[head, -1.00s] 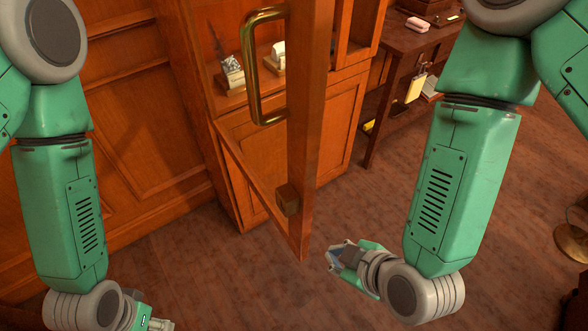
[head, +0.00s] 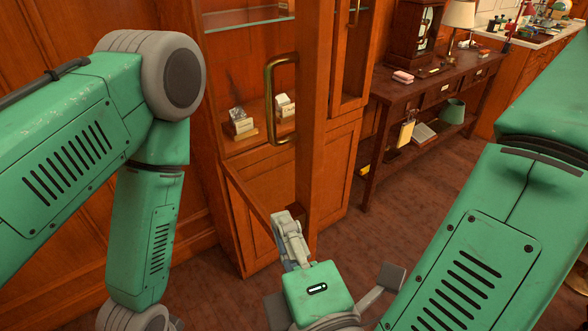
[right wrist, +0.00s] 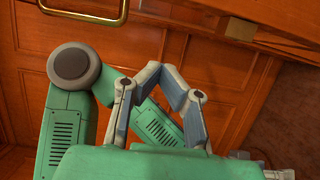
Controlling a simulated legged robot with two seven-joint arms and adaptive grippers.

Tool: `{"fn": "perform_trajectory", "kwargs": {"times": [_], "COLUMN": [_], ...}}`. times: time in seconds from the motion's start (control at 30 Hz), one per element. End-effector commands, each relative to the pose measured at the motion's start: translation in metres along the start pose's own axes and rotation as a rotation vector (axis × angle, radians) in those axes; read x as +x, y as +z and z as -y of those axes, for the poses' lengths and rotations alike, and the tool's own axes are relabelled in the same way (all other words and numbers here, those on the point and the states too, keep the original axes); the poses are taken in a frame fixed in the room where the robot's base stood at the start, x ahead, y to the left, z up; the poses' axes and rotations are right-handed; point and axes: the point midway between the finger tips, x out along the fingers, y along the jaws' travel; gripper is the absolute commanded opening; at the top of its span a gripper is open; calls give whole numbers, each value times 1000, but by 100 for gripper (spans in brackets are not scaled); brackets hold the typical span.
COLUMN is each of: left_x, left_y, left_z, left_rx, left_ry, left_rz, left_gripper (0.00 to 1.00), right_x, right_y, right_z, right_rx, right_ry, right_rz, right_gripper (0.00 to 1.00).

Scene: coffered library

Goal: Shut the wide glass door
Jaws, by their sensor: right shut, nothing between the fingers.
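The wide glass door stands open, swung out from the cabinet (head: 335,155). Its wooden edge post (head: 313,100) faces me nearly edge-on; the glass itself is hard to make out. A brass handle (head: 269,100) sits on the door's left face and also shows in the right wrist view (right wrist: 85,15). My right gripper (head: 280,218) is shut and empty, low at the left side of the post's bottom end and well below the handle. I cannot tell whether it touches the door. My left arm is at the left; its gripper is out of view.
Small exhibits (head: 241,123) stand on the shelf inside the cabinet. A dark side table (head: 425,92) with a lamp (head: 459,18) and a clock stands to the right. A wood-panelled wall is at the left. The floor (head: 375,235) right of the door is clear.

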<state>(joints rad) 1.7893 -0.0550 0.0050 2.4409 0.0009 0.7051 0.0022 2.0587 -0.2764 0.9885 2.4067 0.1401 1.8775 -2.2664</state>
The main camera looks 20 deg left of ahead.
Motion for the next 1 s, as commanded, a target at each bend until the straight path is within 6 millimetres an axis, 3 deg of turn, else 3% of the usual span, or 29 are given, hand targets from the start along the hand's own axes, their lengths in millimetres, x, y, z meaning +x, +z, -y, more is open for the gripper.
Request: {"fn": "perform_trajectory", "kwargs": {"times": [0.17, 0.53, 0.7, 1.0], "left_x": [-2, -6, -7, -8], "left_y": [0, 0, 0, 0], "left_z": [0, 0, 0, 0], "left_rx": [0, -1, -1, 0], "left_ry": [0, 0, 0, 0], "left_rz": [0, 0, 0, 0], "left_gripper": [58, 58, 58, 58], "right_x": [24, 100, 103, 108], "right_y": [-1, 0, 28, 36], "right_z": [-1, 0, -1, 0], "right_rx": [-1, 2, 3, -3], "right_ry": [2, 1, 1, 0], "right_rz": [5, 5, 5, 0], "right_gripper": [0, 0, 0, 0]}}
